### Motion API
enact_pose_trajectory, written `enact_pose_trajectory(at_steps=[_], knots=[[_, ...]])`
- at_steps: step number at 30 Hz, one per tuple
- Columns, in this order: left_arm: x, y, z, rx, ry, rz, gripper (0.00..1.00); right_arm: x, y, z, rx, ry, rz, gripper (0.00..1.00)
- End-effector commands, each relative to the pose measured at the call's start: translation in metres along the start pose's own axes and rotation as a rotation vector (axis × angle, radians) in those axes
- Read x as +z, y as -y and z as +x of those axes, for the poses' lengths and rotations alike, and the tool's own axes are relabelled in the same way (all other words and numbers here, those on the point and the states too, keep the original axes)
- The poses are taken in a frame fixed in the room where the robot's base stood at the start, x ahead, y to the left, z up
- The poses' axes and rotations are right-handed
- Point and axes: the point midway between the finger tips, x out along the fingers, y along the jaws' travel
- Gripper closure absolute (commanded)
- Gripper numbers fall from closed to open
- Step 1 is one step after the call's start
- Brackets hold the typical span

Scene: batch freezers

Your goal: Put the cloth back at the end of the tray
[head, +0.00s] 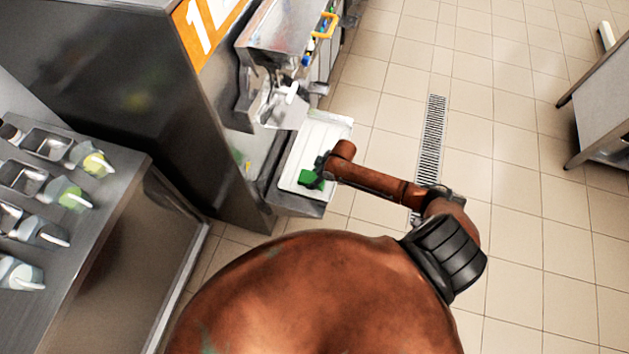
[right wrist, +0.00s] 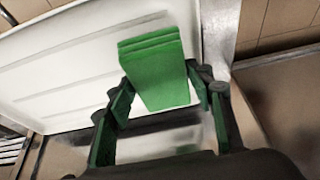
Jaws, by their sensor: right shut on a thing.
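The green folded cloth (head: 309,179) is at the near end of the white tray (head: 318,135) in the head view. My right gripper (head: 321,166) is over that end of the tray and shut on the cloth. In the right wrist view the cloth (right wrist: 156,70) sits between the two fingers of the gripper (right wrist: 165,100), with the white ribbed tray (right wrist: 60,70) behind it. I cannot tell whether the cloth touches the tray. My left gripper is not in view.
The freezer's spout (head: 290,92) and steel front (head: 285,30) stand beyond the tray. A steel counter (head: 115,165) with several pans and bottles is at the left. A floor drain (head: 431,140) and open tiled floor lie to the right, with a steel table (head: 600,110) farther right.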

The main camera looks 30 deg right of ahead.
Motion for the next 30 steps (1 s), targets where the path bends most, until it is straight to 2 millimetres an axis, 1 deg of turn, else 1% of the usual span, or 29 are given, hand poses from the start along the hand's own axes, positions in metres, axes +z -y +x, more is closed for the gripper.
enact_pose_trajectory(at_steps=[1, 7, 19, 20, 27, 30], knots=[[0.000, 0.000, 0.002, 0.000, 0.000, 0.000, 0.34, 0.002, -0.004, 0.004, 0.000, 0.001, 0.002, 0.75], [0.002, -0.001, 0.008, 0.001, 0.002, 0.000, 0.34, 0.013, -0.003, 0.030, 0.000, 0.001, 0.003, 0.75], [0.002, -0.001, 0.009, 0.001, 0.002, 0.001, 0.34, 0.015, -0.003, 0.034, 0.001, 0.000, 0.001, 0.75], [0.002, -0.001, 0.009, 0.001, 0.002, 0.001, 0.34, 0.015, -0.003, 0.034, 0.001, 0.000, 0.001, 0.50], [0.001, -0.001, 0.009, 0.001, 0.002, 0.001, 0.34, 0.015, -0.003, 0.033, 0.001, 0.000, 0.001, 0.34], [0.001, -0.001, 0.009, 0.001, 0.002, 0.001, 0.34, 0.015, -0.003, 0.033, 0.001, 0.000, 0.001, 0.34]])
